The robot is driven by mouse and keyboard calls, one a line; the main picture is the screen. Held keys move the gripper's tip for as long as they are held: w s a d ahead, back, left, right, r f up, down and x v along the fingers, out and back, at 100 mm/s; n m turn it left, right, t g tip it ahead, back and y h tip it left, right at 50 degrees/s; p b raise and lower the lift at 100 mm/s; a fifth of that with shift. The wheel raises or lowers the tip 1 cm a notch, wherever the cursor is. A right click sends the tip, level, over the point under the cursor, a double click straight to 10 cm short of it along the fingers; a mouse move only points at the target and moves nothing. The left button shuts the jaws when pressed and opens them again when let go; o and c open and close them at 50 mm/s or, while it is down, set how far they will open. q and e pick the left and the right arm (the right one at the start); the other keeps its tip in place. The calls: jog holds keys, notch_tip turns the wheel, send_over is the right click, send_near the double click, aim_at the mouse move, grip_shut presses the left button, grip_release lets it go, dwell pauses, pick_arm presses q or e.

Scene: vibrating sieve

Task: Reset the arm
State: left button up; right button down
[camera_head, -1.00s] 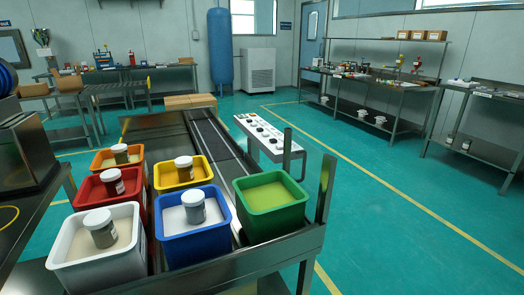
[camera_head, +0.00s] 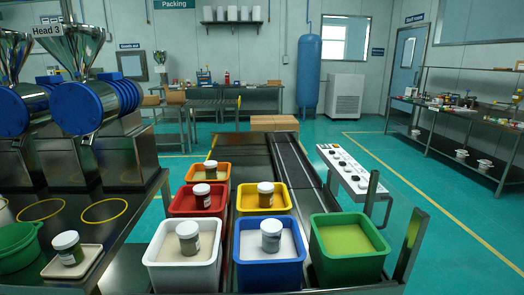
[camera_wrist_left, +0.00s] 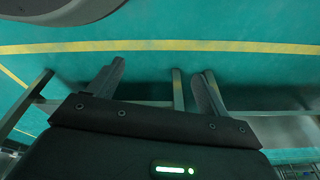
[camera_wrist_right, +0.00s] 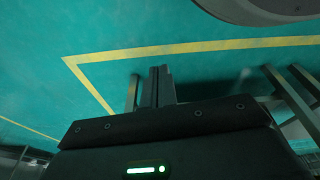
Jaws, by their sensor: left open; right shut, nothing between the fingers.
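My left gripper (camera_wrist_left: 160,88) shows in the left wrist view with its two fingers spread apart and nothing between them, above the teal floor. My right gripper (camera_wrist_right: 158,82) shows in the right wrist view with its fingers together and nothing held. Neither arm shows in the head view. Both wrist views look down on floor with yellow lines and some metal frame legs, away from the bins.
A white bin (camera_head: 152,262), a blue bin (camera_head: 240,264), a red bin (camera_head: 178,206), a yellow bin (camera_head: 284,204) and an orange bin (camera_head: 191,176) each hold a jar. The green bin (camera_head: 345,268) has none. A control panel (camera_head: 343,170) is at right.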

pick_arm(q)
jog(key=s+a+f+p, duration=0.1)
jog(key=s+f+p, duration=0.1)
jog(key=s, duration=0.3)
jog(key=s+a+f+g+p, duration=0.1)
jog(key=s+a+f+p, duration=0.1)
jog(key=s+p, duration=0.3)
jog(key=s+a+f+p, duration=0.1)
jog(key=s+f+p, duration=0.2)
jog(key=s, duration=0.4)
jog(key=shift+s+a+f, duration=0.2)
jog(key=shift+s+f, duration=0.05)
jog(key=shift+f, duration=0.35)
pick_arm(e)
jog(key=s+d+f, duration=0.2)
jog(key=s+f, duration=0.2)
jog(key=s, duration=0.4)
jog(key=s+d+f+g, duration=0.1)
jog(key=s+f, duration=0.3)
jog(key=s, duration=0.5)
jog(key=shift+s+d, duration=0.3)
jog(key=shift+d, duration=0.4)
jog(key=shift+f, duration=0.1)
